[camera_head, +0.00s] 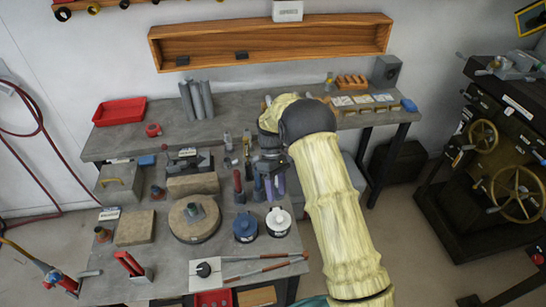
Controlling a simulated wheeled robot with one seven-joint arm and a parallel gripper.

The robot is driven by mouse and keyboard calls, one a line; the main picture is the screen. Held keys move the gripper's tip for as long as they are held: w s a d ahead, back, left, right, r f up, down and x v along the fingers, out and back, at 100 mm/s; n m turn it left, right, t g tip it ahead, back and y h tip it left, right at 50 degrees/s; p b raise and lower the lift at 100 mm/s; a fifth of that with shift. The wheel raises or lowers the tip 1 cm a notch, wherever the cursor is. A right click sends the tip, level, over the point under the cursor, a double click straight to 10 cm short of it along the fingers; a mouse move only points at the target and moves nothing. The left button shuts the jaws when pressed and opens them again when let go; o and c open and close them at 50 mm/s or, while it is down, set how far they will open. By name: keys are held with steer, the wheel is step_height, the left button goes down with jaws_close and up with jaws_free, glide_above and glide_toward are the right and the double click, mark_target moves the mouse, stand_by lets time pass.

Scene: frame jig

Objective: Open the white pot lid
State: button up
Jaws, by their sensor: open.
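The white pot (279,226) stands on the grey workbench near its right edge, with its white lid (278,214) on top. A dark mark or knob shows at the lid's middle. My gripper (275,187) is just behind and above the white pot in the picture. I cannot tell the exact height of the fingers above the lid. My yellow arm reaches in from the lower right and hides part of the bench behind it.
A blue pot (245,231) stands close to the left of the white pot. A round wooden block (192,222) is farther left. Upright tools (239,186) stand close to the left of my gripper. Long-handled tools (265,270) lie in front.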

steer(key=b+v, duration=0.1)
steer(key=v, duration=1.2)
steer(key=shift+w+d, duration=0.1)
steer(key=shift+w, duration=0.05)
steer(key=s+d+r+m+t+y, duration=0.1)
steer(key=s+d+r+m+t, duration=0.1)
steer(key=s+d+m+t, duration=0.55)
steer(key=s+d+m, duration=0.2)
steer(key=s+d, duration=0.2)
steer(key=s, duration=0.5)
steer(key=s+d+f+m, duration=0.1)
steer(key=s+d, duration=0.3)
steer(key=s, duration=0.5)
steer(key=shift+d+f+m+t, duration=0.3)
steer(key=shift+d+m+t, duration=0.05)
steer(key=shift+d+t, duration=0.1)
steer(key=shift+c, duration=0.7)
jaws_close()
